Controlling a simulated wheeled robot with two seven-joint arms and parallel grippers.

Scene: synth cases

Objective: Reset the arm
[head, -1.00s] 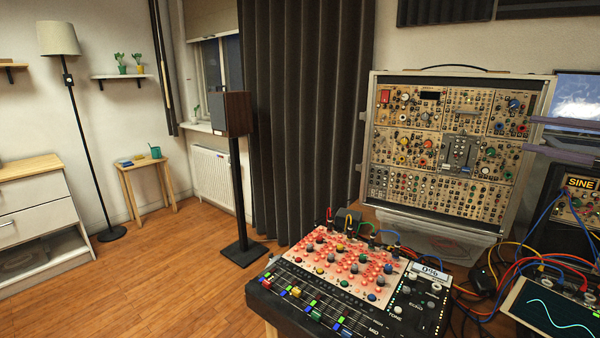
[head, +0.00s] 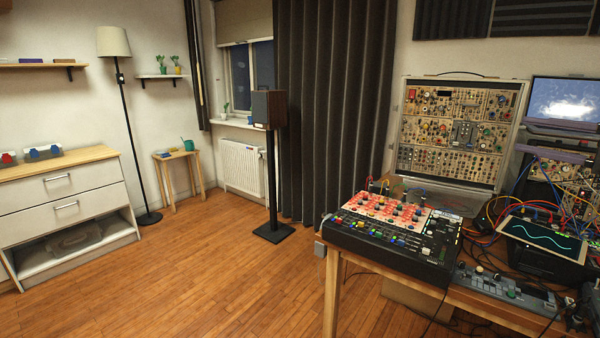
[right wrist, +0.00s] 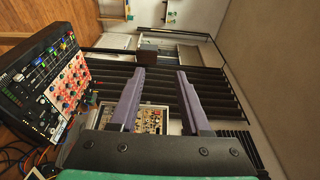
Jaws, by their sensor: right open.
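My right gripper (head: 522,135) shows at the right edge of the head view, in front of the monitor and the cable area. Its two purple-grey fingers point left, one above the other with a gap. In the right wrist view, the gripper (right wrist: 161,73) is open and its fingers are well apart. Nothing is between them; the modular synth case and dark curtain show through the gap, farther off. My left gripper is in neither current view.
A wooden table (head: 352,258) at right carries a black mixer-like unit (head: 385,250), a tablet (head: 536,234) and tangled cables. Behind are a modular synth case (head: 452,187) and monitor (head: 566,98). A speaker stand (head: 271,180) stands mid-room. Floor at left is clear.

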